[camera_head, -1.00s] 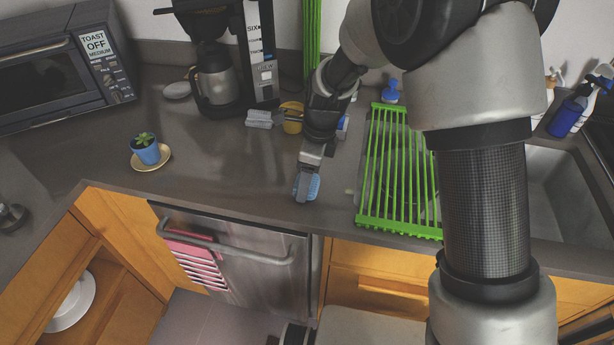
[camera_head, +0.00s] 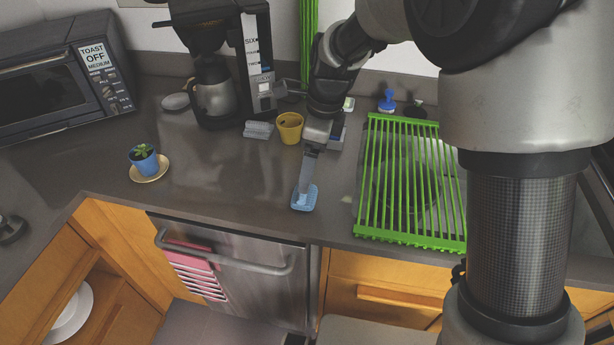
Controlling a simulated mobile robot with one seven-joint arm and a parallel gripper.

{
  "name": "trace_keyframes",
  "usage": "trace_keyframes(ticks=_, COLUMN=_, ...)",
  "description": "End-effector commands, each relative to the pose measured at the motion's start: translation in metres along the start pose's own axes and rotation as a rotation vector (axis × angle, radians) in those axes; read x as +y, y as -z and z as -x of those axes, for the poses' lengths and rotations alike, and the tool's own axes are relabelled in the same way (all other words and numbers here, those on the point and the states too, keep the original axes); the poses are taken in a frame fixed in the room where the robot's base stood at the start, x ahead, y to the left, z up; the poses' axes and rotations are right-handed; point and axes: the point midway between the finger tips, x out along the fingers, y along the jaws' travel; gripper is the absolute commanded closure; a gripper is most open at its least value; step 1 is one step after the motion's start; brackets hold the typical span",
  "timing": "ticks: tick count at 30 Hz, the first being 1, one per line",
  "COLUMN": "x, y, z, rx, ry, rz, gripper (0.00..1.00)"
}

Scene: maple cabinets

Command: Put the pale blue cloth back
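A small pale blue item (camera_head: 311,199), apparently the cloth, lies on the dark counter near its front edge, above the right end of the dishwasher. My gripper (camera_head: 303,196) reaches down from behind, with its fingertips at the item and covering its middle. From this angle I cannot tell whether the fingers are shut on it or only touching it. A folded grey-blue stack (camera_head: 258,130), perhaps also cloth, lies at the back beside the coffee maker.
A yellow cup (camera_head: 289,127) stands just left of my gripper. A green rack (camera_head: 410,180) lies over the sink to the right. The coffee maker (camera_head: 215,95), toaster oven (camera_head: 65,80) and potted plant (camera_head: 144,159) are left. The counter between plant and blue item is clear.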

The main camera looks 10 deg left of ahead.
Motion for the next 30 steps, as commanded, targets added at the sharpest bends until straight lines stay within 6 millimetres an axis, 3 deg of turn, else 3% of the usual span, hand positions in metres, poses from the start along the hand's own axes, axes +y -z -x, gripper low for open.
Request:
trace_keyframes(ticks=6, x=0.0, y=0.0, z=0.026, rx=0.0, ry=0.0, rz=0.0, gripper=0.16)
trace_keyframes(ticks=13, x=0.001, y=0.0, z=0.032, rx=0.0, ry=-0.001, rz=0.002, gripper=0.16)
trace_keyframes(ticks=17, x=0.003, y=0.013, z=0.051, rx=-0.005, ry=0.027, rz=0.074, gripper=0.16)
trace_keyframes(ticks=20, x=0.013, y=0.042, z=0.089, rx=-0.004, ry=0.084, rz=0.236, gripper=0.16)
trace_keyframes(ticks=23, x=0.036, y=0.081, z=0.133, rx=0.025, ry=0.161, rz=0.477, gripper=0.16)
trace_keyframes(ticks=27, x=0.082, y=0.137, z=0.178, rx=0.13, ry=0.256, rz=0.847, gripper=0.16)
trace_keyframes(ticks=30, x=0.117, y=0.17, z=0.196, rx=0.238, ry=0.294, rz=1.093, gripper=0.16)
